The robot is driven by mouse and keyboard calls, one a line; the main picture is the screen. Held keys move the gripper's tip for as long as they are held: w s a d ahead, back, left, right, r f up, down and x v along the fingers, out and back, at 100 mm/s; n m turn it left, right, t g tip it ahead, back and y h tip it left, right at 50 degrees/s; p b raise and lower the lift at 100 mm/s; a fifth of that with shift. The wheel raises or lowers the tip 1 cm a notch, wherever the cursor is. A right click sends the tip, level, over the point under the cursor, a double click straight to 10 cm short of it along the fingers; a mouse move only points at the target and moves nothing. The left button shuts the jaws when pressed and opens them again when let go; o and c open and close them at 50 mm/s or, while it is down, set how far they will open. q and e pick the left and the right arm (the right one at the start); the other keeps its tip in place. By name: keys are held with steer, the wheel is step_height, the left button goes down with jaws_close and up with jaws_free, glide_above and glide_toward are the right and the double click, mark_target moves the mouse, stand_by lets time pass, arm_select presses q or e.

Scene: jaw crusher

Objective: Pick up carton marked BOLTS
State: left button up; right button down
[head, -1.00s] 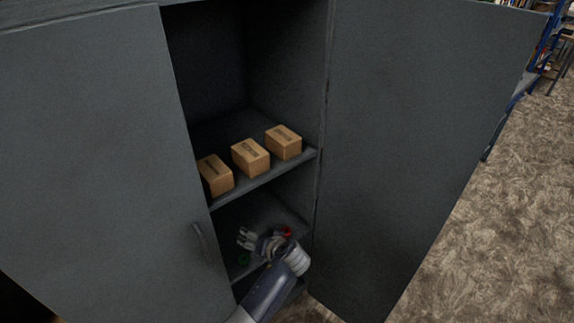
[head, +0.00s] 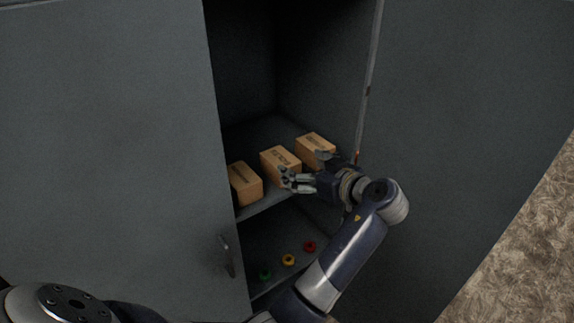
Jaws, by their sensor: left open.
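Three brown cartons stand in a row on a shelf of the grey cabinet: a left carton (head: 244,184), a middle carton (head: 279,161) and a right carton (head: 315,148). Each has dark print on its top, too small to read, so I cannot tell which is marked BOLTS. My left gripper (head: 301,169) is open and empty. Its fingers are in front of the middle and right cartons and overlap parts of both in the picture. I cannot tell whether they touch. My right gripper is not in view.
The shelf (head: 262,205) sits between a left cabinet door (head: 110,150) with a handle (head: 227,256) and a right door panel (head: 460,130). On the lower shelf lie small green (head: 265,274), yellow (head: 288,260) and red (head: 309,246) items.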

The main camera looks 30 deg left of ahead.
mark_target(285, 160)
arm_select(q)
steer(key=shift+w+a+f+p, duration=0.15)
steer(key=shift+a+p, duration=0.15)
steer(key=shift+a, duration=0.3)
steer(key=shift+w+a+r+p, duration=0.15)
steer(key=shift+a+p, duration=0.1)
steer(key=shift+a, duration=0.35)
steer(key=shift+f+p+x, duration=0.2)
steer(key=shift+p+x, duration=0.1)
steer(key=shift+x, duration=0.7)
steer(key=shift+w+a+f, duration=0.1)
steer(key=shift+a+f, duration=0.05)
steer(key=shift+w+a+p, duration=0.15)
steer(key=shift+a+p, duration=0.15)
steer(key=shift+p, duration=0.1)
steer(key=p+x, duration=0.2)
steer(key=x, duration=0.2)
steer(key=shift+a+f, duration=0.1)
steer(key=shift+f, duration=0.15)
steer(key=shift+a+f, duration=0.1)
steer(key=shift+a, duration=0.05)
steer(key=c, duration=1.6)
steer(key=shift+o, duration=0.2)
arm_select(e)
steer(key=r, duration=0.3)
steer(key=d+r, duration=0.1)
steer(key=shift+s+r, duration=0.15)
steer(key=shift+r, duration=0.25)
